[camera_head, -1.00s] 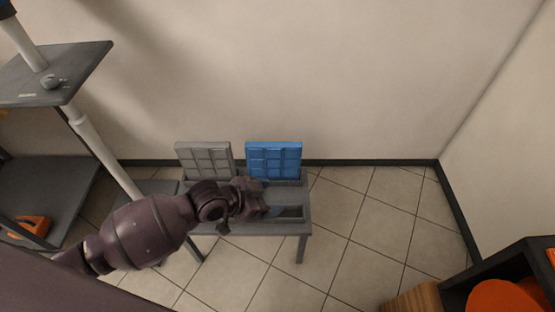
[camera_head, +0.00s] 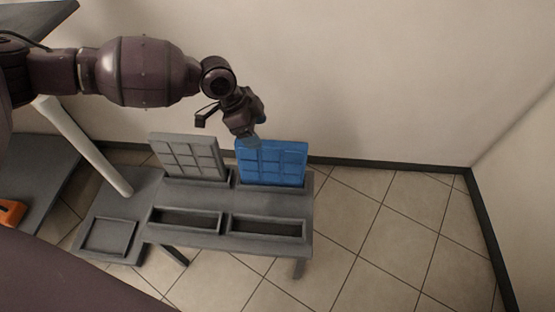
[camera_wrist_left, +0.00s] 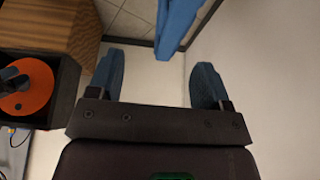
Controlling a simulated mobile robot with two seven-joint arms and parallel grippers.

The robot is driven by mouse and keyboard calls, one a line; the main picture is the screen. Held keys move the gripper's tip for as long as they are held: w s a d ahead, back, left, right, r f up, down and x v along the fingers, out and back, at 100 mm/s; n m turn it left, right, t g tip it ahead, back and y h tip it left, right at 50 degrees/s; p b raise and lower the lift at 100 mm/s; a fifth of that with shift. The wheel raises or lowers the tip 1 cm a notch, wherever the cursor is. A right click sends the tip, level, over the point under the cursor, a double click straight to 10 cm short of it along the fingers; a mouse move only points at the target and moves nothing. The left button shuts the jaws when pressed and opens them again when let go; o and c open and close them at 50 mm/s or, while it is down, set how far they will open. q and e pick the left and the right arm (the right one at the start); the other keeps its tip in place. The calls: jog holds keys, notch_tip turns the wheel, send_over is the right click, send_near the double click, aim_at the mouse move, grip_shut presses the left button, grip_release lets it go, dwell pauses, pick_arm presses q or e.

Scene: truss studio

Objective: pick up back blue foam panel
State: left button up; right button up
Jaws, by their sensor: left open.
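The blue foam panel (camera_head: 271,163) stands upright, leaning slightly back, in a slot at the rear right of the grey bench. My left gripper (camera_head: 249,138) is at the panel's upper left corner, its fingers pointing down. In the left wrist view my left gripper (camera_wrist_left: 157,80) is open, with two blue-tipped fingers apart. A blue strip, seemingly the panel's edge (camera_wrist_left: 174,28), shows beyond the fingertips, right of the middle of the gap. I cannot tell whether they touch. My right gripper is not in view.
A grey panel (camera_head: 188,156) stands left of the blue one. The grey bench (camera_head: 225,200) has two empty front slots. The wall (camera_head: 380,80) rises close behind. The wrist view shows a wooden block (camera_wrist_left: 50,25) and an orange disc (camera_wrist_left: 28,88) in a dark box.

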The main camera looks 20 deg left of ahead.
aim_at(268, 144)
pick_arm(q)
jog(key=shift+w+a+r+y+b, duration=0.15)
jog(key=shift+w+a+y+b, duration=0.15)
jog(key=shift+w+a, duration=0.65)
jog(key=b+x, duration=0.1)
jog(key=x, duration=0.4)
jog(key=shift+d+f+b, duration=0.25)
jog(key=shift+b, duration=0.05)
jog(key=b+x, duration=0.1)
jog(key=x, duration=0.3)
jog(key=shift+s+d+b, duration=0.2)
jog(key=shift+b, duration=0.2)
jog(key=shift+w+d+f, duration=0.1)
jog(key=shift+d+f, duration=0.05)
jog(key=shift+f, duration=0.2)
jog(key=shift+d, duration=0.1)
jog(key=shift+f, duration=0.2)
jog(key=c, duration=1.2)
jog(key=shift+w+r, duration=0.1)
jog(key=shift+r, duration=0.05)
jog(key=shift+c, duration=0.2)
